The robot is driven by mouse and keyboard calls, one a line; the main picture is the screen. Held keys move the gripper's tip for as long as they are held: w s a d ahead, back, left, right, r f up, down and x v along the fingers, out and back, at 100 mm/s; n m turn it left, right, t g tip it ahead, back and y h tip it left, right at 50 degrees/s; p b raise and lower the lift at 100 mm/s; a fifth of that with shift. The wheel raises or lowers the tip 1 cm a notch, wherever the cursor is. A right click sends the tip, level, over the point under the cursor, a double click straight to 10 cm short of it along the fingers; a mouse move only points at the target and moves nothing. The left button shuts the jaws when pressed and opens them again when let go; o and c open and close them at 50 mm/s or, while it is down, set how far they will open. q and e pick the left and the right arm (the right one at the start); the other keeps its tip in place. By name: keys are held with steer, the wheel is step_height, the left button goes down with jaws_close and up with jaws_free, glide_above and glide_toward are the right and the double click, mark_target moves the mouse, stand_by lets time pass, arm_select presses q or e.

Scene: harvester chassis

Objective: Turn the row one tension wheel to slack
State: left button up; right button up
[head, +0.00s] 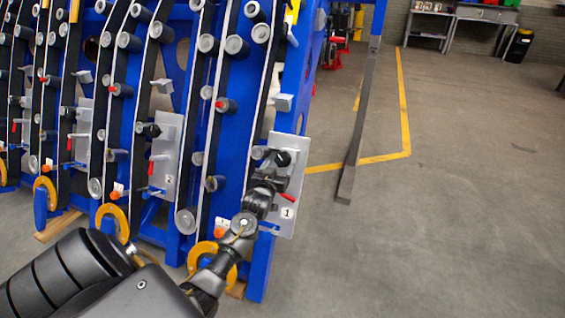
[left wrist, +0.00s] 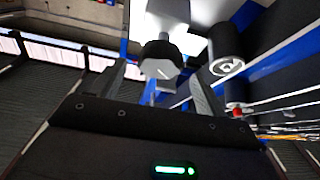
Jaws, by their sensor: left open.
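The row one plate (head: 287,222) is a grey panel marked "1" on the right end of the blue harvester chassis. Its tension wheel (head: 283,158) is a small black knob near the plate's top. My left gripper (head: 268,181) is in front of the plate, just below the wheel, and covers part of the plate. My right gripper is out of view.
A red lever (head: 286,197) sticks out of the plate close to my gripper. Grey rollers (head: 226,105) and belts line the chassis on the left. A grey post (head: 352,150) stands to the right. The floor (head: 470,200) at right is clear.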

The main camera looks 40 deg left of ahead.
mark_target(282, 161)
arm_select(q)
steer(key=shift+x, duration=2.15)
steer(key=shift+c, duration=0.2)
steer(key=c, duration=0.9)
